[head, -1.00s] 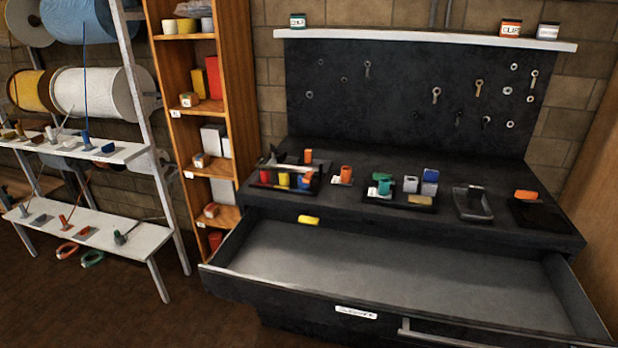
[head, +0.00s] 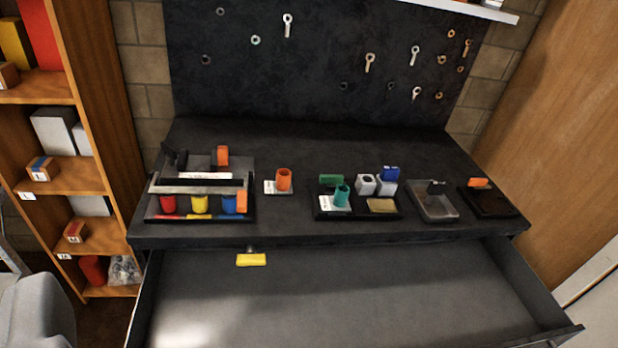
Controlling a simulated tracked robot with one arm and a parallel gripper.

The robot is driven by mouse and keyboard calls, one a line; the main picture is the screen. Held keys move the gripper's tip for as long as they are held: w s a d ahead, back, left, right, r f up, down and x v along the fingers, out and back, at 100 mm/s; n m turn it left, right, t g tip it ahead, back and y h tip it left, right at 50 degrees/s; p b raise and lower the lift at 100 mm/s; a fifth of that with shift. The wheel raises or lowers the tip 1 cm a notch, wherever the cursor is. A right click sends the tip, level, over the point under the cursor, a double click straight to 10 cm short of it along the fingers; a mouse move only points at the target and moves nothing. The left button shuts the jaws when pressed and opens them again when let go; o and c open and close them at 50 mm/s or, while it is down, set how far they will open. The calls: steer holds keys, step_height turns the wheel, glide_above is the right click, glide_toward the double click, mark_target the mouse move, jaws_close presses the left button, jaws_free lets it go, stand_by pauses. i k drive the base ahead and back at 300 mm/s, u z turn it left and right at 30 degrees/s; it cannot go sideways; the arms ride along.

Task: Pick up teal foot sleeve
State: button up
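A teal sleeve (head: 342,194) stands upright on or beside a small white card (head: 331,203) in a shallow black tray (head: 330,216) on the dark bench top. A green piece (head: 330,181) lies just behind it in the same tray. White and grey sleeves (head: 367,184), a blue piece (head: 390,173) and a tan flat block (head: 382,205) sit to its right. My gripper is not in the picture.
An open drawer (head: 380,290) juts out below the bench, with a yellow piece (head: 251,260) at its back. An orange sleeve (head: 284,179) stands left of the tray. A black organizer (head: 200,217) is farther left. A grey dish (head: 436,208) is at right.

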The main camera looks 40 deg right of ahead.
mark_target(339, 202)
steer(key=z, duration=0.4)
steer(key=i, duration=1.35)
steer(key=z, duration=0.6)
